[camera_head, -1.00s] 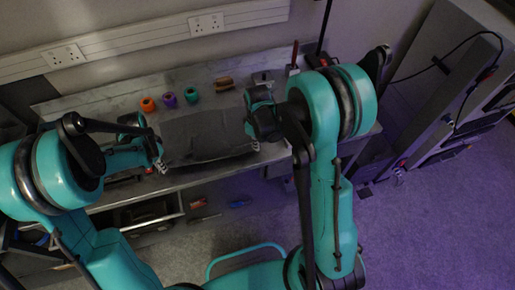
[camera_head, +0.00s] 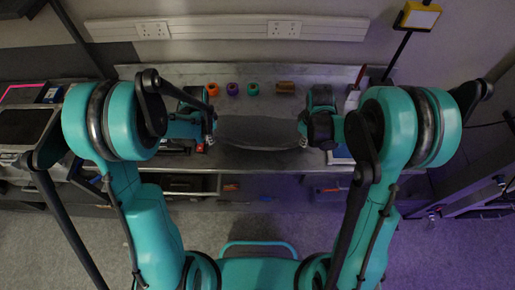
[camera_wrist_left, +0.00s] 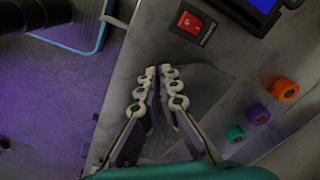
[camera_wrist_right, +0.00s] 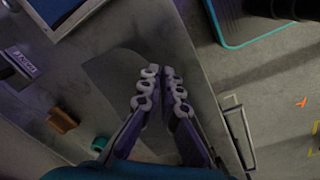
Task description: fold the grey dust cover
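The grey dust cover (camera_head: 258,130) lies on the workbench between my two grippers. Its near edge sags in a shallow curve from one gripper to the other. My left gripper (camera_head: 210,140) is at the cover's left end. In the left wrist view its fingertips (camera_wrist_left: 159,71) are nearly together over the edge of the cover (camera_wrist_left: 205,88). My right gripper (camera_head: 303,130) is at the right end. In the right wrist view its fingertips (camera_wrist_right: 160,71) are nearly together on the cover (camera_wrist_right: 108,68). The pinched cloth itself is mostly hidden by the fingers.
Orange (camera_head: 213,89), purple (camera_head: 232,89) and green (camera_head: 253,89) rolls stand behind the cover, with a brown block (camera_head: 285,87) beside them. A red switch (camera_wrist_left: 190,22) is near the left gripper. A blue-edged tray or screen (camera_wrist_right: 62,12) is near the right one. An open drawer handle (camera_wrist_right: 238,130) is below the bench front.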

